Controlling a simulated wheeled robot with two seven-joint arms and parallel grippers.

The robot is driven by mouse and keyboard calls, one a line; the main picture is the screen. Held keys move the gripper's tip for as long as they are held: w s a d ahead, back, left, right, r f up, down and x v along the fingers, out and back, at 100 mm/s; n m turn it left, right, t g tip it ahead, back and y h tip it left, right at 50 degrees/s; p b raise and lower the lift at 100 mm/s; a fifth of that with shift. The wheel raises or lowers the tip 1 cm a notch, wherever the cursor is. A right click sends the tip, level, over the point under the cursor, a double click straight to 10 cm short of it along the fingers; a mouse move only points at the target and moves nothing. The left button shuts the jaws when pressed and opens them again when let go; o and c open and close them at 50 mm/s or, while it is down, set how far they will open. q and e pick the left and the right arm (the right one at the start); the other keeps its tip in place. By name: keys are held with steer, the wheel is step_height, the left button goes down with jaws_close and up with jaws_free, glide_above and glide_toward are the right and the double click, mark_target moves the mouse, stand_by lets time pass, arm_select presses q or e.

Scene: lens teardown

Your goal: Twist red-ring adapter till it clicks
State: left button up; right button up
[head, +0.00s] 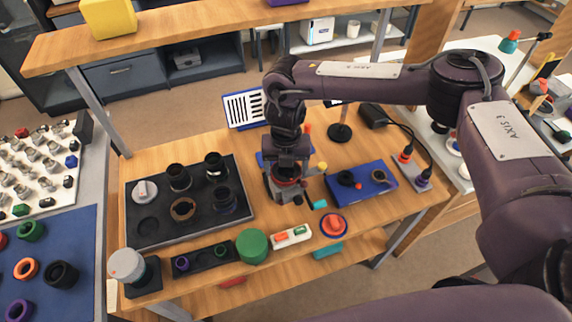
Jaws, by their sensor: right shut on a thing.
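My right gripper (287,187) points down over the middle of the wooden bench. It is shut on the red-ring adapter (287,180), of which a red band shows between the fingers. The fingers and wrist hide most of the adapter and whatever is under it, so I cannot tell how it is seated. My left gripper is not in view.
A dark tray (150,230) with several lens parts lies to the left. A blue mat (362,198) with small parts lies to the right. A green cylinder (252,245), a white block (292,237) and a red button (334,225) stand along the front. A shelf (200,38) spans the back.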

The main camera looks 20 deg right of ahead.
steer(key=shift+r+m+p, duration=0.1)
steer(key=shift+m+p, duration=0.25)
steer(key=shift+m, duration=0.15)
steer(key=shift+c, duration=1.4)
steer(key=o, duration=1.4)
